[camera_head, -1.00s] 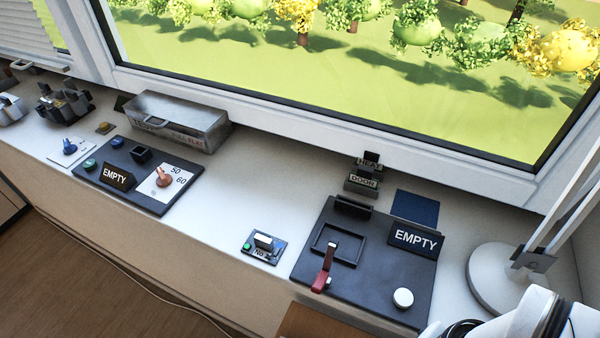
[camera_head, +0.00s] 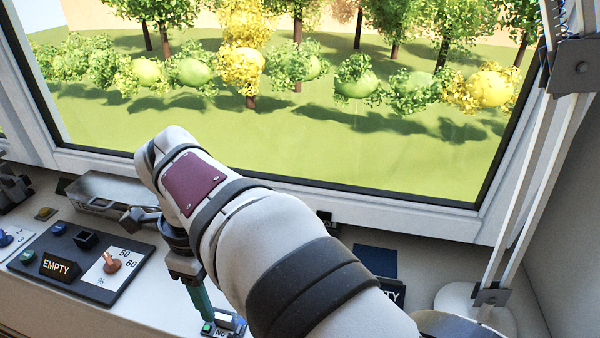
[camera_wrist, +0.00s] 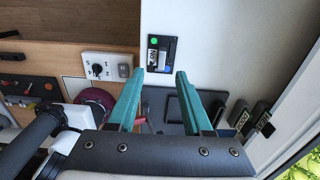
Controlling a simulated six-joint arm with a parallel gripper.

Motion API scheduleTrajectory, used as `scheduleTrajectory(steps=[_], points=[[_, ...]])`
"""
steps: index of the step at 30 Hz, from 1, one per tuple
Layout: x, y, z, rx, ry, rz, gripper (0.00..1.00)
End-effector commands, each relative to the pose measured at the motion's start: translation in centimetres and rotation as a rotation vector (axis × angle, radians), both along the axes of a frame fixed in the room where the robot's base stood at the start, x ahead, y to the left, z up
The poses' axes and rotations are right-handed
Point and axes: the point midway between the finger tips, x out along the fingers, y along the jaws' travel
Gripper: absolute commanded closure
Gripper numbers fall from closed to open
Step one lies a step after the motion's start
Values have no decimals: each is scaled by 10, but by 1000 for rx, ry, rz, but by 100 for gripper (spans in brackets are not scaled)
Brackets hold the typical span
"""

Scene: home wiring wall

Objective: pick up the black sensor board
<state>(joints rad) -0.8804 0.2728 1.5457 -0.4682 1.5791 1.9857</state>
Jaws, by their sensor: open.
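A small dark board (camera_wrist: 161,53) with a green button, a pale label and a blue edge lies on the white sill in the wrist view. It fits the black sensor board best. In the head view the same board (camera_head: 222,324) is at the bottom edge, partly cut off, with a white block and a "No" label. My gripper (camera_wrist: 156,73) has two teal fingers spread apart with nothing between them. The board appears just beyond the fingertips, roughly centred on the gap. I cannot tell the height above it. In the head view my arm hides the sill behind it.
A dark "EMPTY" station (camera_wrist: 155,103) lies behind the fingers. Small black boxes (camera_wrist: 238,114) stand beside it. A dial panel (camera_head: 82,262) and a metal box (camera_head: 105,192) stand left. A lamp base (camera_head: 470,300) is at right. The sill beside the board is clear.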

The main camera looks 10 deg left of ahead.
Motion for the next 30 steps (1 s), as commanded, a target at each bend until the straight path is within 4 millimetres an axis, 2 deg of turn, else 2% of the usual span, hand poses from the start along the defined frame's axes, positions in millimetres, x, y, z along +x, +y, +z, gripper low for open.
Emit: scheduleTrajectory(steps=[9,12,17,25,26,30], points=[[2,0,-53,0,2,2,50],[2,0,-60,2,0,1,50],[2,1,-60,3,-1,2,50],[2,1,-60,3,-1,2,97],[2,1,-60,3,-1,2,100],[2,1,-60,3,-1,2,100]])
